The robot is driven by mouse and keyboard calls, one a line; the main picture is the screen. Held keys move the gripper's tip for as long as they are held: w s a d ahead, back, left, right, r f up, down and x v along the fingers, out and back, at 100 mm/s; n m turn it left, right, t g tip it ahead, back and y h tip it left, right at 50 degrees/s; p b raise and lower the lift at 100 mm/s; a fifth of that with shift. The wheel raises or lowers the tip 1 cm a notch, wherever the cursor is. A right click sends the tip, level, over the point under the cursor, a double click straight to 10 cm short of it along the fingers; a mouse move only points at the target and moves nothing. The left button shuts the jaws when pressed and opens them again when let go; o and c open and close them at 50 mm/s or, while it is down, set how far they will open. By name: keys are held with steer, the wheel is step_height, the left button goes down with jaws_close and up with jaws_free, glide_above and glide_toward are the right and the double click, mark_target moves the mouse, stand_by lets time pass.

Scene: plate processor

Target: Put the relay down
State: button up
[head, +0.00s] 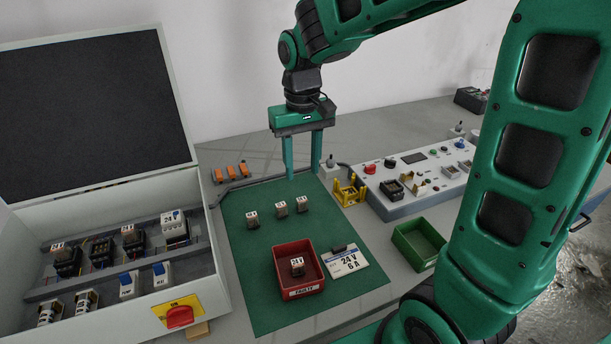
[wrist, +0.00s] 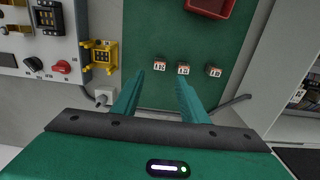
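My gripper (head: 304,174) is open and empty above the back edge of the green mat (head: 245,308). Its two fingers (wrist: 160,78) show apart in the wrist view with nothing between them. Three small relays with white labelled tops stand on the mat: left (head: 252,218), middle (head: 281,209) and right (head: 302,205). They also show ahead of the fingertips in the wrist view (wrist: 183,70), apart from them. Another relay (head: 297,267), labelled 24, stands in the red bin (head: 301,292) marked FAULTY. The gripper touches none of them.
An open cabinet (head: 215,295) with relays in sockets is at left. A yellow holder (head: 349,191) and a control panel (head: 425,180) are right of the mat. A green bin (head: 418,243) looks empty. A 24V 6A card (head: 346,262) lies beside the red bin. Orange connectors (head: 231,172) lie behind.

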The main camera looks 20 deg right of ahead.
steer(key=shift+d+r, duration=0.1)
steer(key=shift+r, duration=0.15)
steer(key=s+d+m, duration=0.3)
steer(key=s+d, duration=0.6)
steer(key=s, duration=0.3)
steer(key=s+d+m, duration=0.3)
steer(key=s+d, duration=0.6)
steer(key=s, duration=0.3)
steer(key=shift+d+f, duration=0.15)
steer(key=shift+f, duration=0.3)
steer(key=shift+s, duration=0.1)
